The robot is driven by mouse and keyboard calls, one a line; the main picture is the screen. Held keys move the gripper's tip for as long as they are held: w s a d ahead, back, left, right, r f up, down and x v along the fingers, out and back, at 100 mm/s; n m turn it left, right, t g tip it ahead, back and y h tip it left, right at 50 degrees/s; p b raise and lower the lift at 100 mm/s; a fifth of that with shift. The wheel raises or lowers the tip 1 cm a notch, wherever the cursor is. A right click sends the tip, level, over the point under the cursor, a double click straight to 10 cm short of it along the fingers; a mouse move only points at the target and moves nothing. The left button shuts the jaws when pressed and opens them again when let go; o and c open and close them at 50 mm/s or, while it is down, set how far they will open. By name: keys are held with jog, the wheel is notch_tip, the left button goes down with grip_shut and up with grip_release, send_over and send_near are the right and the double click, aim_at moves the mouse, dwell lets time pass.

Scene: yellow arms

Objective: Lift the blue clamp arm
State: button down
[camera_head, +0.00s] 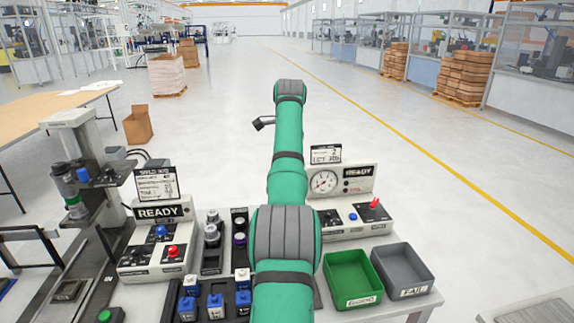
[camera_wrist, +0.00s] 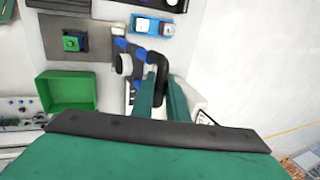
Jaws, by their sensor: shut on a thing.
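In the wrist view the blue clamp arm (camera_wrist: 128,46) slants down toward my gripper (camera_wrist: 161,82), with a black bent handle at its near end. My two green fingers are shut on its end beside the black handle. The fingers and handle hide the exact contact. A white round part sits beside the blue arm. In the head view my green arm reaches forward and hides the clamp; my gripper does not show there.
A green block (camera_wrist: 74,40) sits on a grey plate left of the clamp. A green tray (camera_wrist: 67,91) and a white-and-blue switch box (camera_wrist: 152,25) are close by. In the head view a gauge panel (camera_head: 342,184) and a grey tray (camera_head: 403,270) stand right of my arm.

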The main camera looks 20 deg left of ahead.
jog(key=shift+s+a, duration=0.15)
jog(key=shift+a, duration=0.15)
jog(key=c, duration=1.7)
grip_release()
jog(key=shift+d, duration=0.1)
jog(key=shift+c, duration=0.2)
jog(key=shift+d, duration=0.35)
jog(key=shift+a+r, duration=0.1)
jog(key=shift+r, duration=0.3)
jog(key=v, duration=1)
jog(key=shift+f, duration=0.1)
